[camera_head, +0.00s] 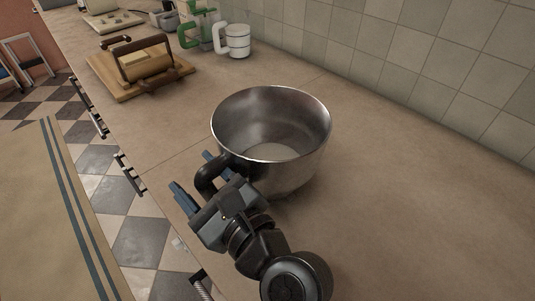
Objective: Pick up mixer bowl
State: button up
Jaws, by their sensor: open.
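The mixer bowl (290,168) is a deep shiny metal bowl with a black handle (211,176) on its left side. It stands upright on the brown counter and looks empty. My gripper (194,178) is open at the bowl's left, with one blue finger on each side of the handle. The handle appears to lie between the fingers; whether either finger touches it I cannot tell. My gripper body hides part of the handle's lower end and the bowl's lower left side.
A wooden board (118,91) with a brown-handled item (146,62) lies farther back on the counter (420,200). A white mug (238,41) and a green-handled item (190,35) stand behind the bowl. A tiled wall (440,50) bounds the right. The counter right of the bowl is clear.

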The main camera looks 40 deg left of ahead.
grip_shut()
dwell(0.6)
